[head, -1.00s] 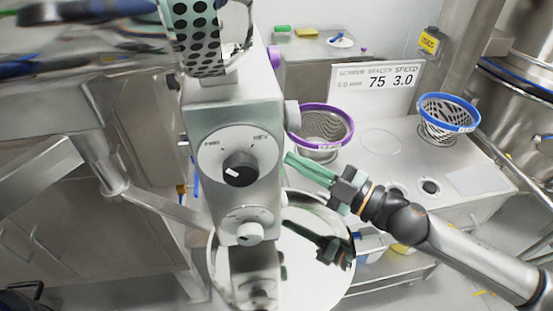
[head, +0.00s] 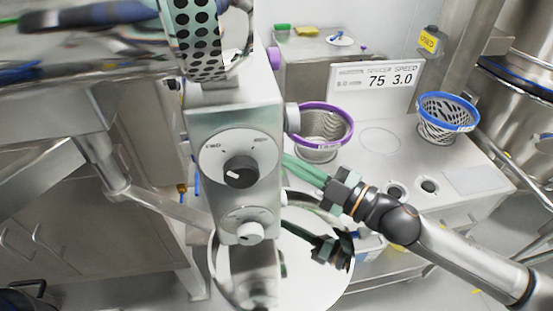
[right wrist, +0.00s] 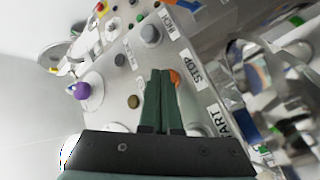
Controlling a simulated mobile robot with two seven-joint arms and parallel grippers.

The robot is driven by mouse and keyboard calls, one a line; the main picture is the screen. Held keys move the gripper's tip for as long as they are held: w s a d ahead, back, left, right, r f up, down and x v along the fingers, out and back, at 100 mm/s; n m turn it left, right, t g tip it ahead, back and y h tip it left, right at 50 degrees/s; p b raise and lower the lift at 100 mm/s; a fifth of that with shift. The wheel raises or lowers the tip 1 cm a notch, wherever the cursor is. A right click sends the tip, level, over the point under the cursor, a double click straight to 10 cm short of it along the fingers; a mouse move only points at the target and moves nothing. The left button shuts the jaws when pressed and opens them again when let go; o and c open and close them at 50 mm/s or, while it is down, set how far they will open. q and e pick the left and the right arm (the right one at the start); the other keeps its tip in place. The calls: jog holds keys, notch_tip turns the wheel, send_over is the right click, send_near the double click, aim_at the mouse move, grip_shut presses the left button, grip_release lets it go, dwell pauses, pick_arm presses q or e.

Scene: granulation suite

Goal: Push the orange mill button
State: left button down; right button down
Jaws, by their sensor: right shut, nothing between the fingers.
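The orange button (right wrist: 174,77) shows in the right wrist view on a metal control panel. It is partly hidden behind my right gripper's fingers, beside the STOP label (right wrist: 189,69). My right gripper (right wrist: 160,76) is shut and empty, its green fingertips in front of the panel close to the button. I cannot tell whether they touch it. In the head view my right gripper (head: 294,165) reaches in from the right to the side of the mill housing (head: 203,128); the button's side is hidden there. My left gripper is not in view.
The housing's front has a black dial (head: 240,172). A purple knob (right wrist: 82,91), a grey knob (right wrist: 151,35) and an olive button (right wrist: 134,101) are near the fingers. A purple-rimmed basket (head: 325,143) and a blue-rimmed basket (head: 447,126) stand on the bench behind.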

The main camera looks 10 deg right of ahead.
jog(key=shift+a, duration=0.3)
jog(key=shift+d, duration=0.1)
dwell(0.3)
jog(key=shift+d, duration=0.85)
jog(key=shift+w+d+b, duration=0.1)
jog(key=shift+d+b, duration=0.75)
jog(key=shift+d, duration=1.65)
